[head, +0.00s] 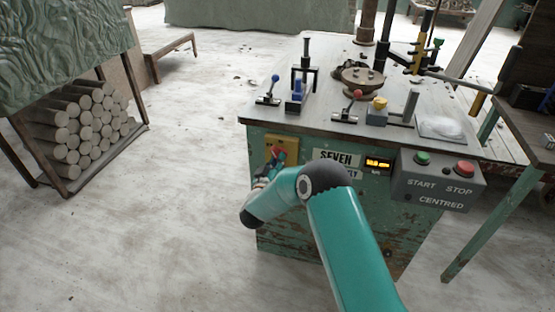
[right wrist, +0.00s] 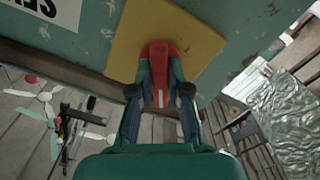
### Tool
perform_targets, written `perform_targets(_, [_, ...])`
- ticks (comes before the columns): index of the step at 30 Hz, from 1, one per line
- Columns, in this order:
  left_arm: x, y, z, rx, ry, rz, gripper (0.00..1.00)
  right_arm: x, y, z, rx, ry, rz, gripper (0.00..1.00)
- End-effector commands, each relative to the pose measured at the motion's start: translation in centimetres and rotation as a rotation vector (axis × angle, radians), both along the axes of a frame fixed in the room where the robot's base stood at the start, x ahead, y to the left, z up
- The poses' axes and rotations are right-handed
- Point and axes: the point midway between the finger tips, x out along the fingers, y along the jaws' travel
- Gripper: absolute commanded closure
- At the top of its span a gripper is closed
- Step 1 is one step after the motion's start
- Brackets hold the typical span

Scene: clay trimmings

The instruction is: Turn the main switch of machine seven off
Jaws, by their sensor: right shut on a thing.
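Machine seven (head: 345,215) is a worn green cabinet with a "SEVEN" label (head: 336,158) on its front. Its main switch has a yellow plate (head: 289,143) at the front's left, which also shows in the right wrist view (right wrist: 205,42). The red switch handle (right wrist: 158,50) sits on this plate. My right gripper (right wrist: 160,78) is shut on the handle, with one finger on each side. In the head view my right gripper (head: 273,167) partly hides the switch. I cannot read the handle's setting. My left gripper is not in view.
A grey box with a green START button (head: 422,158) and a red STOP button (head: 464,167) is on the machine's right front. A small display (head: 378,163) beside it is lit orange. Clamps and fixtures stand on top. A rack of clay logs (head: 85,125) stands left; floor between is clear.

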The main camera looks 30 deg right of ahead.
Motion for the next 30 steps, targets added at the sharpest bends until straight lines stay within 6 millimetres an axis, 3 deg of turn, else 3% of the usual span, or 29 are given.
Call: perform_targets(30, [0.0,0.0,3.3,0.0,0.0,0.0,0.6,0.3,0.4,-0.1,-0.595,0.694,0.009,1.0])
